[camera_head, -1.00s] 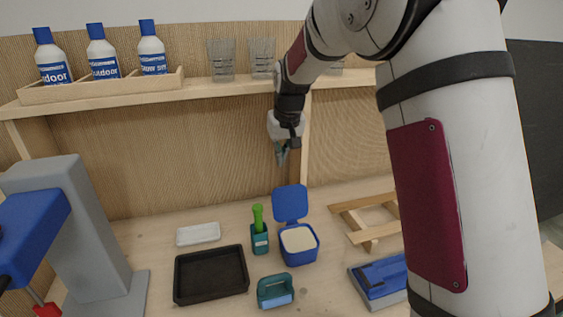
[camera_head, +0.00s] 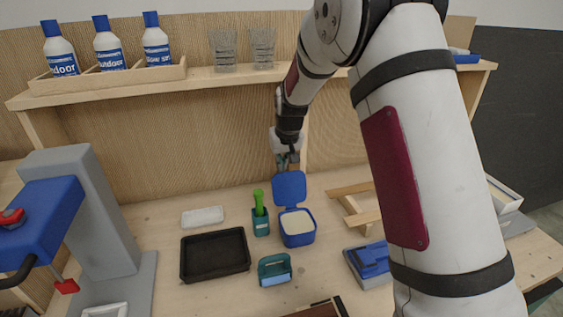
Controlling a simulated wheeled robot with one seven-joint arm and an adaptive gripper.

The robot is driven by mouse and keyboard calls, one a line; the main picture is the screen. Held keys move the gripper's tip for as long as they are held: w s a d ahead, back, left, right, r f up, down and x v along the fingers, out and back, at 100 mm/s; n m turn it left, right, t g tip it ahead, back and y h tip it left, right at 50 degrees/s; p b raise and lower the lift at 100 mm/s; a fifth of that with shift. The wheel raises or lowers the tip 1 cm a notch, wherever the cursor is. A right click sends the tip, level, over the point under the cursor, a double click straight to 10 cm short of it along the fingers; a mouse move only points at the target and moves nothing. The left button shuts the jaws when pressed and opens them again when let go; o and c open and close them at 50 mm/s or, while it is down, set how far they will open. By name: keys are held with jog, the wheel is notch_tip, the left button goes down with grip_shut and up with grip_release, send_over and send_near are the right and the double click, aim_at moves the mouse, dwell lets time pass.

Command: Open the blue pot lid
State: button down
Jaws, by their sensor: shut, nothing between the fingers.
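The blue pot (camera_head: 298,238) stands on the table and holds a pale, flat-topped content. Its blue lid (camera_head: 289,188) is raised upright at the back of the pot, so the pot is open. My gripper (camera_head: 288,167) is just above and behind the lid's top edge, pointing down. Its fingers are shut and hold nothing. The fingertips are small in view and partly hidden near the lid's top, so I cannot tell whether they touch it.
A teal holder with a green-handled tool (camera_head: 260,216) stands left of the pot. A black tray (camera_head: 215,256), white block (camera_head: 202,217), teal brush (camera_head: 274,270) and blue-grey tool (camera_head: 368,264) lie around. A wooden frame (camera_head: 355,208) is right. A shelf (camera_head: 200,77) runs behind.

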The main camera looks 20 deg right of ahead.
aim_at(285, 180)
jog(key=shift+s+r+p, duration=0.3)
jog(key=shift+s, duration=0.45)
jog(key=shift+s+r+p, duration=0.25)
jog(key=shift+s+p, duration=0.05)
jog(key=shift+s, duration=0.45)
jog(key=shift+w+f, duration=0.15)
